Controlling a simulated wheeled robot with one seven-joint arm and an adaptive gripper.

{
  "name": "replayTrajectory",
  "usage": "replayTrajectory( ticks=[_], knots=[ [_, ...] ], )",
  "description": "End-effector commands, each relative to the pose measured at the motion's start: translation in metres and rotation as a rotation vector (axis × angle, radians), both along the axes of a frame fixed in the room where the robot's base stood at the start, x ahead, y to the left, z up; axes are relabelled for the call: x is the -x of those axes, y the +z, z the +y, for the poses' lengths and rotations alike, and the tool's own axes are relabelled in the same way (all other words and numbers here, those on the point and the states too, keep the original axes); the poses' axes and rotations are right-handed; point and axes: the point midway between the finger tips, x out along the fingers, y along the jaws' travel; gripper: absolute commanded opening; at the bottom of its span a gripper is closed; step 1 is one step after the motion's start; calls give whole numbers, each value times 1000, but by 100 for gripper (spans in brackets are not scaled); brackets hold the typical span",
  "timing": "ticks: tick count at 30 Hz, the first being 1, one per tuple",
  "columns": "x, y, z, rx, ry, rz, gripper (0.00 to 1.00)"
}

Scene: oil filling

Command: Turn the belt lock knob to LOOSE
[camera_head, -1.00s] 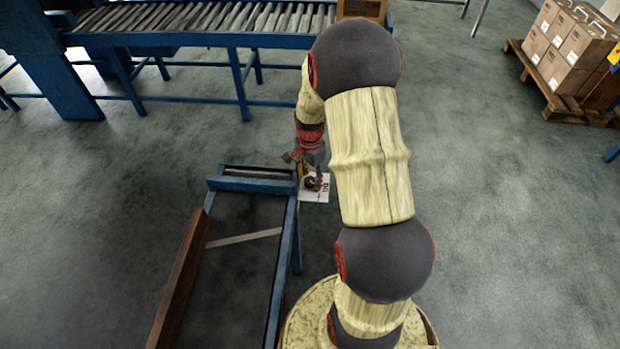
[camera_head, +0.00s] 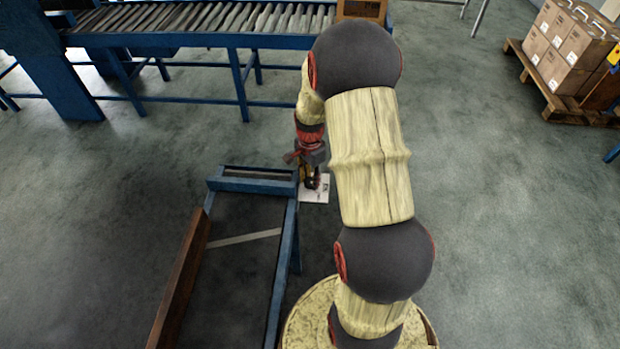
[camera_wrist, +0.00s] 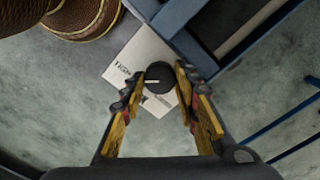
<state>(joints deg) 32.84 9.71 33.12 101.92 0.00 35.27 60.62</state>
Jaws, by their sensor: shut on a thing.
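The belt lock knob (camera_wrist: 158,76) is a round black knob with a short pale mark. It sits on a white label plate (camera_wrist: 137,57) beside the blue frame; the plate also shows in the head view (camera_head: 316,195). My gripper (camera_wrist: 157,80) has one yellow-and-dark finger on each side of the knob and is shut on it. In the head view my gripper (camera_head: 309,182) is over the plate and hides most of the knob. Dark lettering shows on the plate in the wrist view, too small to read surely; part of it is behind the fingers.
A blue frame (camera_head: 288,240) with a brown side board (camera_head: 182,280) stands left of my arm. A blue roller conveyor (camera_head: 200,40) runs along the back. Boxes on a pallet (camera_head: 545,95) stand at the far right. The floor between is clear.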

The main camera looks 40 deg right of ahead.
Motion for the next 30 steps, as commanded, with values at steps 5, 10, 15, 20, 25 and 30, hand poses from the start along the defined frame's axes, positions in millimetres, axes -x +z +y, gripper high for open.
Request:
replayTrajectory(
  ticks=[5,10,15,20,25,30],
  knots=[
    [0,1,0,-1,65,1,5],
    [0,2,0,0,181,0,5],
    [0,3,0,0,336,0,5],
    [0,2,0,-1,490,1,5],
    [0,2,0,0,651,0,5],
    [0,2,0,0,812,0,5]
  ],
)
